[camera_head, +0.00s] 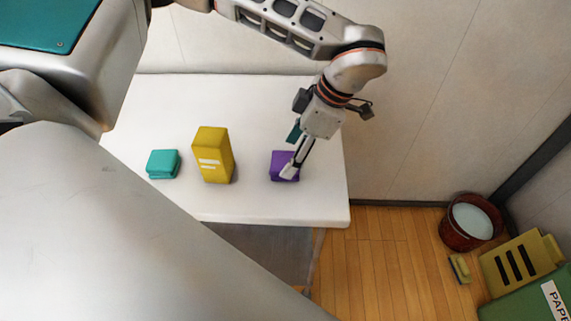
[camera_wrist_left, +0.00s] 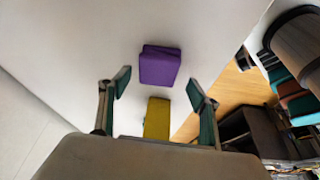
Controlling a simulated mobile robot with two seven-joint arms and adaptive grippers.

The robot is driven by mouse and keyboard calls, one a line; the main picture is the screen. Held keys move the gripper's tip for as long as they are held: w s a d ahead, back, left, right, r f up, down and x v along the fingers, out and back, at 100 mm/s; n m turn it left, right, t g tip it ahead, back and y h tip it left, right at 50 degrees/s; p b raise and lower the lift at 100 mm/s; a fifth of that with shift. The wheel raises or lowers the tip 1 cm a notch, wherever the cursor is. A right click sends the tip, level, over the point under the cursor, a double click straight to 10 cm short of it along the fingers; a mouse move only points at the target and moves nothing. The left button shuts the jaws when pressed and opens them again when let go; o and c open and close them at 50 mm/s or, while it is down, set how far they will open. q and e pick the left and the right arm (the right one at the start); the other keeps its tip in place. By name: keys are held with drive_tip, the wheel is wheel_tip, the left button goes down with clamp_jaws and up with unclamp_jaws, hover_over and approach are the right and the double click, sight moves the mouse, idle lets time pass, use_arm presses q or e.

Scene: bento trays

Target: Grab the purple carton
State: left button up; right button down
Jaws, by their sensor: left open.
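The purple carton (camera_head: 279,160) lies on the white table near its right end, partly hidden behind a finger of my left gripper (camera_head: 291,154). In the left wrist view the purple carton (camera_wrist_left: 160,66) shows beyond the fingertips, roughly centred between them. My left gripper (camera_wrist_left: 160,86) is open, with its two teal-padded fingers wide apart and nothing held. In the head view it comes down from above, right at the carton; I cannot tell whether it touches. My right gripper is in neither view.
A tall yellow carton (camera_head: 212,157) stands left of the purple one, and a low teal carton (camera_head: 163,164) is farther left on the white table (camera_head: 240,208). A wall is behind. On the floor at right are a dark red bucket (camera_head: 466,232) and yellow and green bins.

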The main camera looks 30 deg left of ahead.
sight(285, 161)
use_arm(q)
drive_tip(key=x, duration=0.4)
drive_tip(key=shift+a+f, duration=0.1)
drive_tip(key=shift+f, duration=0.05)
drive_tip(key=c, duration=1)
drive_tip(key=shift+w, duration=0.1)
